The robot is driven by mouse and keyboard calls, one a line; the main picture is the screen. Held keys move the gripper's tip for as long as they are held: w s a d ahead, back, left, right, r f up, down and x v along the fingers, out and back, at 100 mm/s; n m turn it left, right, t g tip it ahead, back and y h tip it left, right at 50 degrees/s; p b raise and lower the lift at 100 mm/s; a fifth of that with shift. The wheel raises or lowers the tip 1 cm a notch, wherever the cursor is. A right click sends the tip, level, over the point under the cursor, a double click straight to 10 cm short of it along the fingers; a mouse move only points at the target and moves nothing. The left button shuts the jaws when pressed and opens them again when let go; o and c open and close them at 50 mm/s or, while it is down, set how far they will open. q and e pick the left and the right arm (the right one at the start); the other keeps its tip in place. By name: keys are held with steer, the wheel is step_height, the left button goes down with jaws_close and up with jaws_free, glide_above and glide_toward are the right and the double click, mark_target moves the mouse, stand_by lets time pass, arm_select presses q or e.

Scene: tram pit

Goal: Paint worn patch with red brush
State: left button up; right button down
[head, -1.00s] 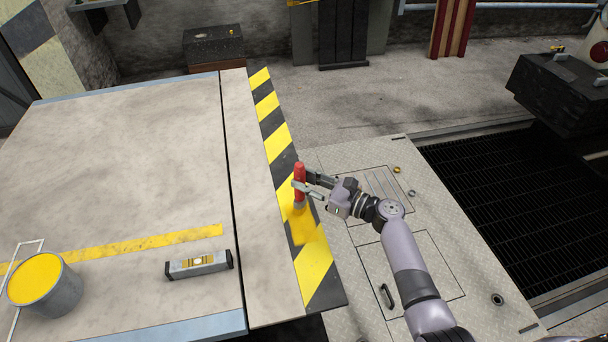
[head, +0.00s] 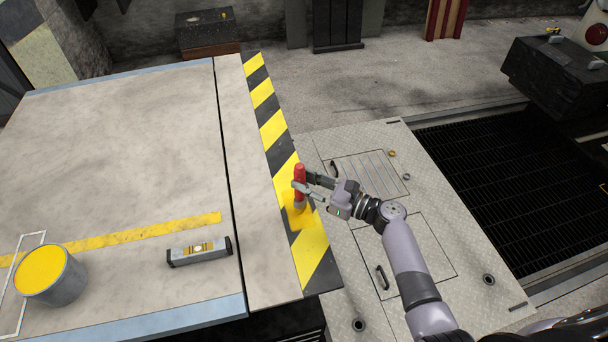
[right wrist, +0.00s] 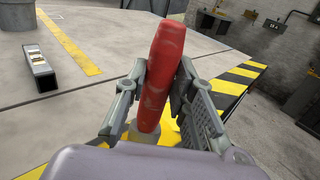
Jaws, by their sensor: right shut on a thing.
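The red brush (head: 299,172) stands nearly upright in my right gripper (head: 308,190), whose fingers are closed around its handle. Its handle also fills the middle of the right wrist view (right wrist: 162,75), leaning a little right, with a grey ferrule below. The brush's lower end is over a yellow painted area (head: 300,218) on the yellow and black edge stripe (head: 268,125). The bristles are hidden, so contact is hard to tell. The yellow paint there covers part of a black band. A bucket of yellow paint (head: 42,273) stands at the left. My left gripper is out of view.
A spirit level (head: 199,252) lies on the platform (head: 120,150) near a worn yellow line (head: 120,240). A metal plate with hatches (head: 420,240) and a dark grating (head: 500,180) lie to the right. The platform's middle is clear.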

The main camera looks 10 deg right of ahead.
steer(key=s+p, duration=0.3)
steer(key=s, duration=0.4)
steer(key=shift+s, duration=0.4)
stand_by(0.8)
steer(key=shift+d+r, duration=0.1)
steer(key=shift+r, duration=0.05)
step_height(320, 180, up, 7)
steer(key=p, duration=0.6)
steer(key=shift+p, duration=0.3)
